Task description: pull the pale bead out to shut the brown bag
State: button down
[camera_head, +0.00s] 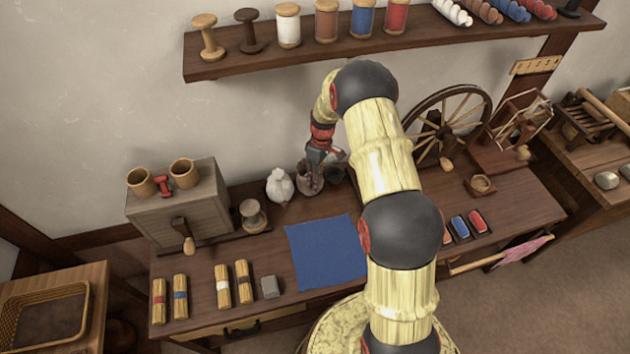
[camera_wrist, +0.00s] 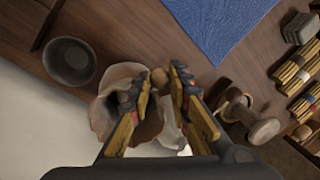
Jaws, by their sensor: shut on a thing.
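The brown bag (camera_head: 304,181) stands at the back of the wooden table, against the wall side, partly hidden by my gripper (camera_head: 316,176). In the wrist view the brown bag (camera_wrist: 106,110) lies under and to the left of my fingers, and its mouth looks open, with a wavy rim. The pale bead (camera_wrist: 159,77) shows between the fingertips of my gripper (camera_wrist: 161,82) at the edge of the bag. The fingers are shut on the bead. The cord is too small to make out, and the fingers hide part of the bag.
A white tied bag (camera_head: 280,188) stands just left of the brown bag. A dark bowl (camera_wrist: 70,61) is close on its other side. The spinning wheel (camera_head: 445,130) stands to the right.

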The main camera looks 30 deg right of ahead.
jog(key=shift+s+a+p, duration=0.2)
jog(key=shift+s, duration=0.7)
jog(key=shift+s+a+p, duration=0.15)
jog(key=shift+s+p, duration=0.05)
jog(key=shift+s, duration=0.65)
jog(key=shift+s+a+p, duration=0.2)
jog(key=shift+s, duration=0.7)
jog(key=c, duration=1.6)
grip_release()
jog(key=shift+c, duration=0.2)
jog(key=v, duration=1.2)
